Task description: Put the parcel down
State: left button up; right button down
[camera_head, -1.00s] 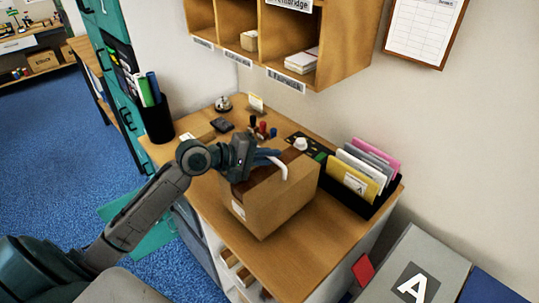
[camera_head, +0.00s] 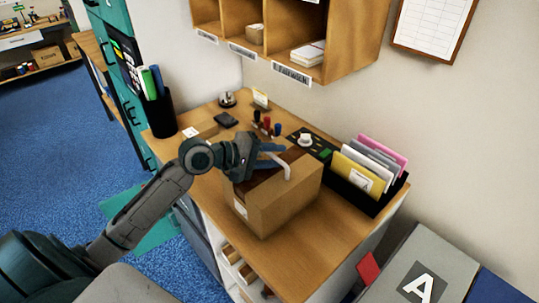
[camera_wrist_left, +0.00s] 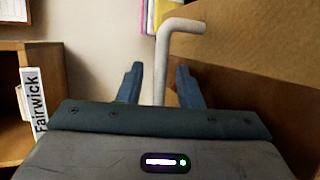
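The parcel is a brown cardboard box (camera_head: 285,205) with a darker strip on top and a bent white handle (camera_head: 288,173). It sits upright on the wooden counter (camera_head: 310,248). My left gripper (camera_head: 277,157) is at the top of the box, by the handle. In the left wrist view the white handle (camera_wrist_left: 160,70) stands between my two fingers, with a gap on each side. The fingers are open around it. My right gripper is not in view.
A black file holder (camera_head: 370,193) with coloured folders stands close right of the box. Stamps (camera_head: 266,126), a bell (camera_head: 227,99) and a pen cup (camera_head: 160,118) stand behind and left. Wooden cubbies (camera_head: 340,50) hang above. The counter's front right is clear.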

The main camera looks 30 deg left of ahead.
pick_arm(q)
jog(key=shift+r, duration=0.1)
jog(key=shift+v, duration=0.95)
jog(key=shift+b+v, duration=0.45)
jog(key=shift+v, duration=1.55)
jog(key=shift+p+v, duration=0.6)
jog(key=shift+v, duration=0.55)
jog(key=shift+s+a+r+p, duration=0.2)
jog(key=shift+s+a+p, duration=0.1)
jog(key=shift+s+p, duration=0.2)
jog(key=p+v, duration=0.1)
jog(key=p, duration=0.2)
jog(key=shift+s+a+r, duration=0.1)
jog(key=shift+a+r, duration=0.1)
jog(key=shift+a, duration=0.05)
jog(key=shift+s+a+p, duration=0.3)
jog(key=shift+s+p, duration=0.15)
jog(key=shift+p, duration=0.65)
